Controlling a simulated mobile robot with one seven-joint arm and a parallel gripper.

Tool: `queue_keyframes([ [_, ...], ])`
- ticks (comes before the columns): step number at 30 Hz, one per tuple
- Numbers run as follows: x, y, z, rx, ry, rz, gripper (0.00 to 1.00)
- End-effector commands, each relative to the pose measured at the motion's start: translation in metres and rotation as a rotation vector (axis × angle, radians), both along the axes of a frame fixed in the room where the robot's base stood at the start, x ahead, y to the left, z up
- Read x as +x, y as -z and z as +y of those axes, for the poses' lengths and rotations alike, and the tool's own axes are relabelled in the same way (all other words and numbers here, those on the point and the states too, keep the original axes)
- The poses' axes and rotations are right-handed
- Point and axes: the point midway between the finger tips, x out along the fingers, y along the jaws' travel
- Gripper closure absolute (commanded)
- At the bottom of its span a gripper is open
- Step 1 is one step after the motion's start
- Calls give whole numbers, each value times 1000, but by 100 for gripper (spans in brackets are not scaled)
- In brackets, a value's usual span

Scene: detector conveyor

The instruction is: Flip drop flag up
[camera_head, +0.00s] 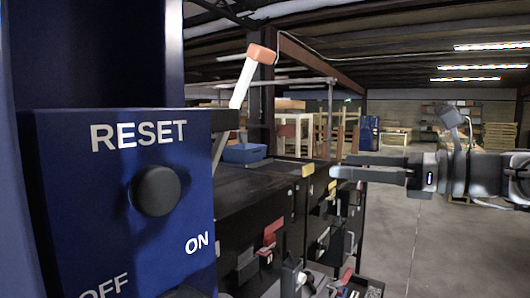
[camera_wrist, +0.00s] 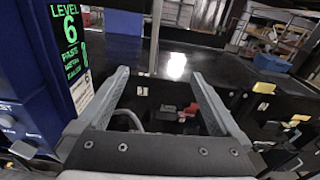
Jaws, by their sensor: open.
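A white stick with an orange tip (camera_head: 262,54), which looks like the drop flag, rises beside the blue control box in the head view. It tilts up and to the right, and its lower end is partly hidden behind the box. My gripper (camera_head: 340,166) is to the right of the flag and lower in the picture, pointing left. The fingers are apart and empty, as the wrist view also shows (camera_wrist: 158,74). A thin pale post (camera_wrist: 155,38) stands beyond the fingertips there; I cannot tell whether it is part of the flag.
The blue control box (camera_head: 70,205) with a black RESET knob (camera_head: 155,190) fills the left foreground. A dark conveyor surface (camera_head: 250,182) with a blue bin (camera_head: 245,153) lies behind it. Dark cabinets with tools stand below. Open floor (camera_head: 420,240) is at the right.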

Motion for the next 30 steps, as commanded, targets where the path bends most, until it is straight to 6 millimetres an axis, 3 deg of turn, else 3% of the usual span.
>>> queue_keyframes([
  [4, -7, -10, -11, 63, 8, 22, 0],
  [8, 0, -11, -1, 67, 6, 24, 0],
  [24, 63, -10, 94, 64, 5, 24, 0],
  [30, 80, -10, 120, 64, 7, 25, 0],
])
